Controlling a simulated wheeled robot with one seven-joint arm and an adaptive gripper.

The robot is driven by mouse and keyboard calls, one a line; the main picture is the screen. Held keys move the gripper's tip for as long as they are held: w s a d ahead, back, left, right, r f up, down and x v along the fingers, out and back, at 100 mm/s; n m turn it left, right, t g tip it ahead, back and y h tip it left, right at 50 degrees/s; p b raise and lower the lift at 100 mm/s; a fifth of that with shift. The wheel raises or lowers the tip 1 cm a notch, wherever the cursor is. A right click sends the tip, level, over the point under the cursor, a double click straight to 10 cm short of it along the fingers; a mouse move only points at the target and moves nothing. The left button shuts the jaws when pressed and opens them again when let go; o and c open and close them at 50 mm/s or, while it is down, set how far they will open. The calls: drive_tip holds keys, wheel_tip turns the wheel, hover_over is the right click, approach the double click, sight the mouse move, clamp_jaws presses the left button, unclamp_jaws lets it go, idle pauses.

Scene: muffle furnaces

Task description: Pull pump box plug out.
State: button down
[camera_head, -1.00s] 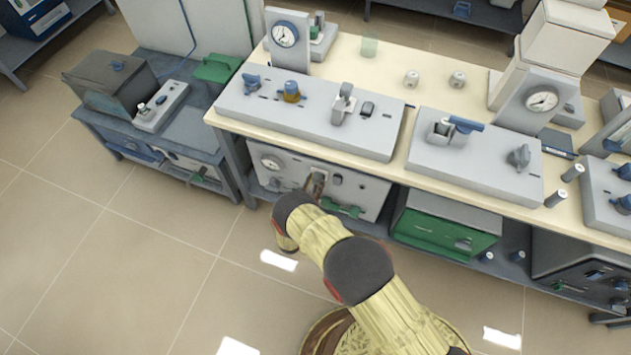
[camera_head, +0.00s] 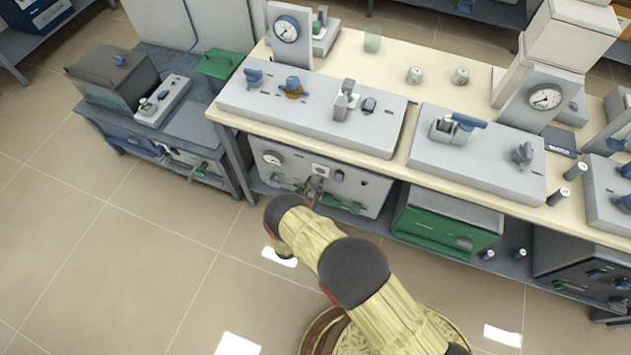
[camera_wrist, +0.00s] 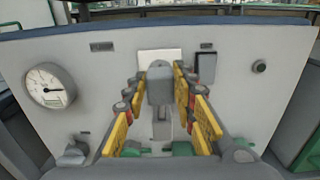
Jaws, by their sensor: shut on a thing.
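The pump box (camera_head: 355,188) is a light grey panel on the shelf under the bench. In the wrist view its face (camera_wrist: 100,75) shows a white socket plate (camera_wrist: 152,58) near the top middle. My gripper (camera_head: 314,188) is in front of and below the socket plate (camera_head: 320,171) in the head view. In the wrist view my gripper (camera_wrist: 160,92) has its yellow-padded fingers shut on the grey plug (camera_wrist: 160,84). The plug overlaps the plate's lower part. The plug's far side is hidden, so I cannot tell the exact gap to the socket.
The box face carries a round gauge (camera_wrist: 49,85), a dark switch (camera_wrist: 206,67) and a black knob (camera_wrist: 259,66). Green fittings (camera_wrist: 183,149) sit low. The bench top (camera_head: 400,75) overhangs above. A green-fronted box (camera_head: 440,228) stands to the right. Open floor (camera_head: 110,260) lies left.

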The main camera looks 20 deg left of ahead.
drive_tip(key=shift+s+f, duration=0.1)
drive_tip(key=c, duration=1.5)
unclamp_jaws()
drive_tip(key=shift+o, duration=0.2)
drive_tip(key=shift+s, duration=0.1)
drive_tip(key=s+a, duration=0.1)
drive_tip(key=s, duration=1.1)
